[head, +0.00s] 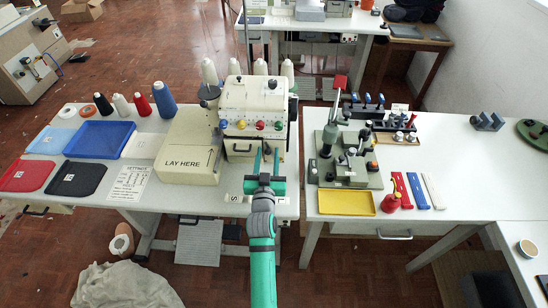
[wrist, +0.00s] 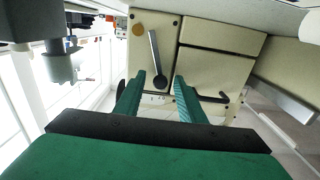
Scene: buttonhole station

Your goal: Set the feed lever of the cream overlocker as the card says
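The cream overlocker (head: 240,98) stands on the left table, with coloured dials on its front. The lever points up the picture, leaning slightly left, with small marks below the pivot. My gripper (head: 266,154) is in front of the overlocker; in the wrist view it is open and empty (wrist: 161,88). Its fingertips appear on either side of the pivot; I cannot tell the remaining distance. The settings card (head: 130,183) lies at the table's front; its text is too small to read.
A cream block marked "LAY HERE" (head: 190,148) adjoins the overlocker on the left. Thread cones (head: 165,100), a blue tray (head: 99,139) and cloth pieces lie further left. A green-grey machine (head: 345,150) and a yellow tray (head: 346,203) stand right. The right table has free room.

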